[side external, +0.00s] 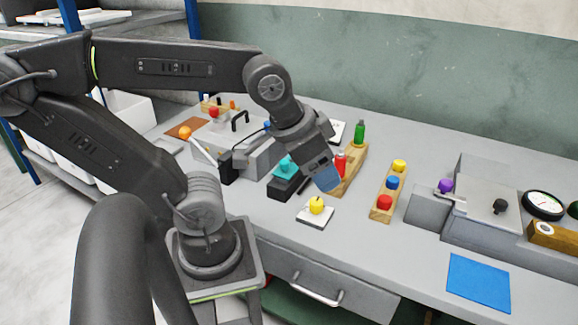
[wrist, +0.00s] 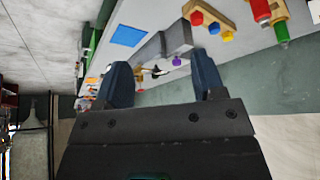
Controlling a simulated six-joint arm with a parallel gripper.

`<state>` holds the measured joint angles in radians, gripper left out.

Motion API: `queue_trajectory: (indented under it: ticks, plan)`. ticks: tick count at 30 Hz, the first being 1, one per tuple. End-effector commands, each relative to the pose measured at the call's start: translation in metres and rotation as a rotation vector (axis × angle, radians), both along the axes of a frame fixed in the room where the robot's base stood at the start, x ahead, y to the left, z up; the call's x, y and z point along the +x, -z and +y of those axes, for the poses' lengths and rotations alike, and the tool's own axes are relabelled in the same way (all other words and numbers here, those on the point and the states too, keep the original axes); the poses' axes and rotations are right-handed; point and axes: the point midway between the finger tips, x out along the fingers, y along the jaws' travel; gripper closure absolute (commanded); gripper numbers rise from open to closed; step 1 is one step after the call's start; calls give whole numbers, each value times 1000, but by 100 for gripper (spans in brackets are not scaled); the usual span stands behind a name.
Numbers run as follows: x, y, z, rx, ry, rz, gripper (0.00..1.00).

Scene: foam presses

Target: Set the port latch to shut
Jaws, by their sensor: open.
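My gripper (side external: 325,180) hangs tilted over the middle of the bench, between the teal-topped black block and the rack with the red bottle. Its two blue fingers stand apart with nothing between them, and they also show in the wrist view (wrist: 161,78). A grey press (side external: 480,225) stands at the right of the bench, well apart from my gripper. A purple knob (side external: 446,186) sits on a small lever at its left; the knob also shows in the wrist view (wrist: 176,61). I cannot tell for sure which part is the port latch.
A yellow knob on a white plate (side external: 309,220), a wooden rack of coloured knobs (side external: 380,214) and a bottle rack (side external: 354,165) stand nearby. A blue mat (side external: 479,283) lies front right.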

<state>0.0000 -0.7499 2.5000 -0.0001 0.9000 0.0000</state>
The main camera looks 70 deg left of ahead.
Motion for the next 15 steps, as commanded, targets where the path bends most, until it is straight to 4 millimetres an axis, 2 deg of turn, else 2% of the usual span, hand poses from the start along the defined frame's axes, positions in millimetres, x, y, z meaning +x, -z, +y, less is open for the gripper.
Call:
queue_trajectory:
  ticks: [10, 13, 15]
  plan:
    - [0, 0, 0, 0, 0, 0, 37]
    - [1, 0, 1, 1, -4, 3, 45]
    - [5, -1, 7, 6, -23, 16, 46]
